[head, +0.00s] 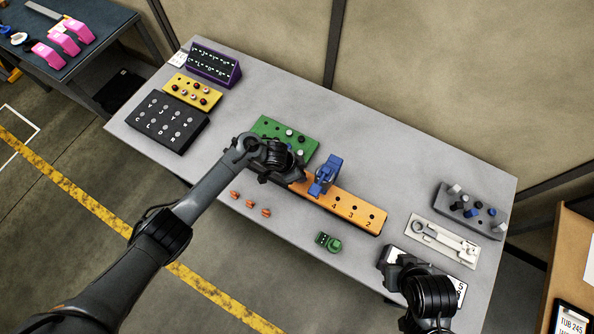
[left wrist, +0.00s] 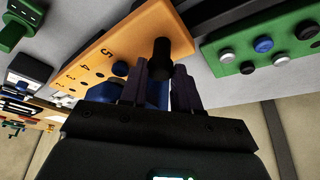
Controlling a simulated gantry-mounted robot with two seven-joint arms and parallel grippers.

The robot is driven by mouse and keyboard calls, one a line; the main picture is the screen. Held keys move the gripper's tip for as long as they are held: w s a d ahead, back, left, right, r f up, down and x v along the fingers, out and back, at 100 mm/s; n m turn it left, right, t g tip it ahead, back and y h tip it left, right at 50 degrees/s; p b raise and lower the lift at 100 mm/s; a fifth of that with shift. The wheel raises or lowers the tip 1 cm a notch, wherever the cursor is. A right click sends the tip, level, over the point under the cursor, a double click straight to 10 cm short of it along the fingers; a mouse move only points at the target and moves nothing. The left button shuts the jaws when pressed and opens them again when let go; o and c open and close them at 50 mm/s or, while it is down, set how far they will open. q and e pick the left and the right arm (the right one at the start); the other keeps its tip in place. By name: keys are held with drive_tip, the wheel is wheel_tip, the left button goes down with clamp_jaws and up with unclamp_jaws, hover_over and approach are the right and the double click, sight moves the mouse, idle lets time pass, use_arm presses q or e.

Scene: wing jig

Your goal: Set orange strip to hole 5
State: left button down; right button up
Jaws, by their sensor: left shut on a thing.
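The orange strip (head: 345,208) lies on the grey table, with numbered holes along it. In the left wrist view my left gripper (left wrist: 160,85) is shut on a black peg (left wrist: 162,52), which overlaps the strip beyond hole 5. I cannot tell whether the peg is in a hole. My right gripper (head: 392,268) is at the lower right; its fingers are unclear.
A blue tool (head: 325,174) stands at the strip, right of my left gripper. A green block (head: 272,130) with pegs lies behind. Orange pieces (head: 250,204) and a green piece (head: 328,242) lie in front. A grey peg block (head: 470,210) and white tray (head: 440,240) are at right.

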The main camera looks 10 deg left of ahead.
use_arm(q)
drive_tip(key=c, duration=0.8)
unclamp_jaws()
drive_tip(key=p+v, duration=0.1)
drive_tip(key=v, duration=0.9)
drive_tip(key=shift+a+r+p, duration=0.1)
drive_tip(key=shift+r+p, duration=0.2)
drive_tip(key=shift+r, duration=0.05)
